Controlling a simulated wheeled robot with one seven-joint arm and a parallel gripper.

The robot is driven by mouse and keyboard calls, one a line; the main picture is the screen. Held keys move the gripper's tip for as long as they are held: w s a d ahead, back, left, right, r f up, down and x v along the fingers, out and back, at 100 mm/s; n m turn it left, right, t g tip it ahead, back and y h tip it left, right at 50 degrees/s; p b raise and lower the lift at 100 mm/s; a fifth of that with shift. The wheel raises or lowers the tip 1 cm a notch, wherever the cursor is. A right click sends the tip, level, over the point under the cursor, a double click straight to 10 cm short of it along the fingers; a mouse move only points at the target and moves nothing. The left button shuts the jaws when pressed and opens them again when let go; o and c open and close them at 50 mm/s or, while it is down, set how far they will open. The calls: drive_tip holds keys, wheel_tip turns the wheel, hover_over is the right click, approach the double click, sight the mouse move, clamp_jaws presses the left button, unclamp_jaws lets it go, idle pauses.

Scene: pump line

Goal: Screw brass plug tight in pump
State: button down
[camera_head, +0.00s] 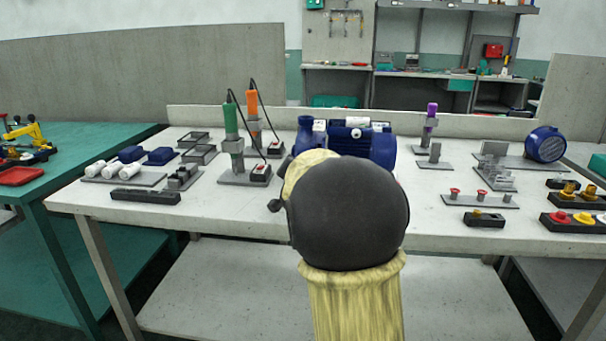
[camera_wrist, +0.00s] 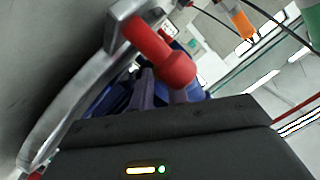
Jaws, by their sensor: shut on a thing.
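The blue pump (camera_head: 350,140) stands on the white bench, partly hidden behind my arm in the head view. My gripper (camera_wrist: 160,112) is at the pump, and only its dark body shows clearly in the wrist view. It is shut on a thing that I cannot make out. A red cylindrical part with a collar (camera_wrist: 165,55) shows just beyond the gripper body, beside a grey metal part. Blue surfaces show behind it. I cannot identify a brass plug at the gripper. Brass-coloured pieces (camera_head: 569,189) stand in a black holder at the right of the bench.
Green (camera_head: 231,125) and orange (camera_head: 252,103) upright tools stand left of the pump, and a purple one (camera_head: 431,112) right of it. Red-topped pieces (camera_head: 455,193) and a blue motor (camera_head: 546,144) are further right. White cylinders and blue blocks lie left. The bench's front middle is clear.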

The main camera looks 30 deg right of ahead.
drive_tip(key=shift+f+m+t+b, duration=0.25)
drive_tip(key=shift+m+b, duration=0.65)
drive_tip(key=shift+b, duration=1.05)
drive_tip(key=shift+r, duration=0.35)
drive_tip(key=c, duration=1.4)
unclamp_jaws()
drive_tip(key=shift+a+y, duration=0.1)
drive_tip(key=shift+y, duration=0.2)
drive_tip(key=shift+c, duration=0.2)
drive_tip(key=shift+m, duration=0.3)
drive_tip(key=shift+r+p, duration=0.1)
drive_tip(key=shift+p, duration=0.3)
drive_tip(key=shift+n+p, duration=0.4)
drive_tip(key=shift+p, duration=0.1)
drive_tip(key=n+p, duration=0.1)
drive_tip(key=p, duration=0.3)
drive_tip(key=shift+n, duration=0.4)
drive_tip(key=shift+f, duration=0.2)
